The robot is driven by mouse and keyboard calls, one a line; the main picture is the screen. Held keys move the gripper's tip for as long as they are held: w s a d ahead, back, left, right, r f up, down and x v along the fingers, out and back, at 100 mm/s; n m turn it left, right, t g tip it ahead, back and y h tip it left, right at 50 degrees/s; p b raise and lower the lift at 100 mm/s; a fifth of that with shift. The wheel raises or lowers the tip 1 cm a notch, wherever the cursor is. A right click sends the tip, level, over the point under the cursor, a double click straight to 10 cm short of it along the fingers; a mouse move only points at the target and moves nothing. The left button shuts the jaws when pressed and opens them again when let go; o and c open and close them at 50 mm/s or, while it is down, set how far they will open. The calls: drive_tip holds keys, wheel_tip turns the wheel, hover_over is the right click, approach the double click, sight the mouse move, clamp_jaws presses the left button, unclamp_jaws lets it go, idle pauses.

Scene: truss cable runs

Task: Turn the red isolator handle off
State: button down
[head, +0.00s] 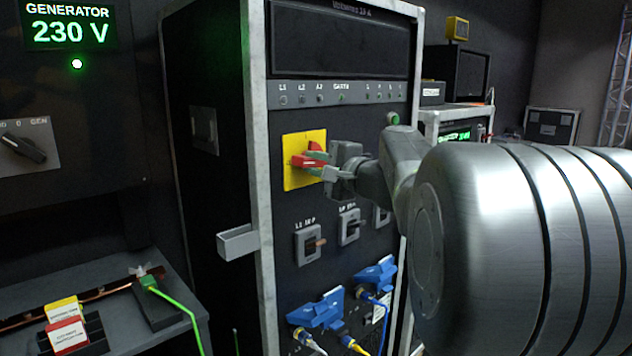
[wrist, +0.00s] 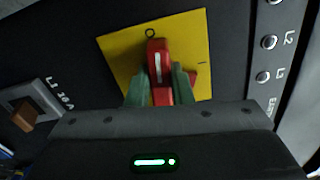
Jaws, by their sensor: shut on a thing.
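The red isolator handle (head: 308,161) sits on a square yellow plate (head: 291,146) on the front of the black rack cabinet. In the wrist view the handle (wrist: 157,62) carries a white line and lies along the direction of the O mark at the plate's top edge. An I mark is at the right of the yellow plate (wrist: 120,52). My gripper (head: 322,168) reaches in from the right. In the wrist view its green-padded fingers (wrist: 159,84) are closed on both sides of the handle. The handle's lower part is partly hidden by the fingers.
Breaker switches (head: 309,243) and blue connectors (head: 317,310) with cables are below the plate. A row of lamps (head: 318,94) is above. A metal bracket (head: 238,241) juts from the cabinet's left edge. The generator panel (head: 68,30) stands at the left.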

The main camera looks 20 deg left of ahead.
drive_tip(key=shift+f+n+b, duration=0.2)
drive_tip(key=shift+n+b, duration=0.7)
drive_tip(key=shift+b, duration=0.05)
drive_tip(key=c, duration=1.3)
unclamp_jaws()
drive_tip(key=v, duration=1.4)
drive_tip(key=shift+a, duration=0.1)
